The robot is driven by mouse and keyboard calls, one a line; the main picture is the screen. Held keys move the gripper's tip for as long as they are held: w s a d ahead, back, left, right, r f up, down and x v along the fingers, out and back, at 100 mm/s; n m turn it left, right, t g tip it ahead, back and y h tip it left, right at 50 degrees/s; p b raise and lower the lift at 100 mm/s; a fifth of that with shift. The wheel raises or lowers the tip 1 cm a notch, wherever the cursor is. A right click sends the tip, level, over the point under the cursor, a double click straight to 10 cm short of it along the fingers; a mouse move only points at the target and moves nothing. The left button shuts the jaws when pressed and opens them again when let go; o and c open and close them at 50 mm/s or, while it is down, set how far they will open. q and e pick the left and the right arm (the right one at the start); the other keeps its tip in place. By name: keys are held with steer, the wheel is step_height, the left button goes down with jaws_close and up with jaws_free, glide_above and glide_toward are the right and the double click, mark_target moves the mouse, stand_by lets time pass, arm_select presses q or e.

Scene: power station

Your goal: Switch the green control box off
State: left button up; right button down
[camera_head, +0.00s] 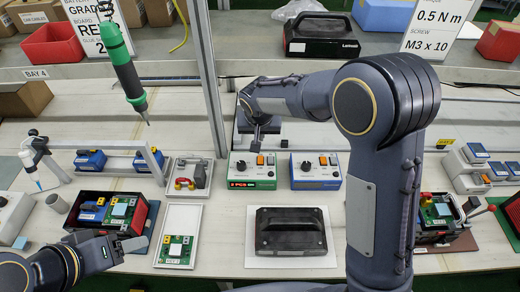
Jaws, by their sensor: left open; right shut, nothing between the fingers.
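The green control box (253,184) stands on the bench in the middle, with a green lower front, dark knobs and an orange switch (260,160) on its top panel. The switch position is too small to tell. My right gripper (257,143) is shut and empty, pointing down just behind and above the orange switch. I cannot tell whether it touches the box. My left gripper (132,246) is open and empty at the lower left, well away from the box.
A similar blue control box (316,184) stands close to its right. A black case (290,232) lies in front, beside a white tray with a circuit board (177,250). A tray with red and grey parts (188,178) is to the left. A green screwdriver (124,67) hangs above.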

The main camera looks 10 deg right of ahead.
mark_target(260, 159)
steer(key=b+x, duration=0.2)
steer(key=x, duration=0.2)
steer(key=b+x, duration=0.2)
steer(key=x, duration=0.3)
steer(key=b+x, duration=0.2)
steer(key=x, duration=0.2)
steer(key=shift+s+a+f, duration=0.1)
steer(key=shift+s+f, duration=0.2)
steer(key=shift+f, duration=0.25)
steer(key=shift+w+g+p, duration=0.2)
steer(key=shift+g+p, duration=0.2)
steer(key=shift+p, duration=0.15)
steer(key=shift+f, duration=0.3)
steer(key=shift+s, duration=0.1)
steer(key=shift+s+f, duration=0.1)
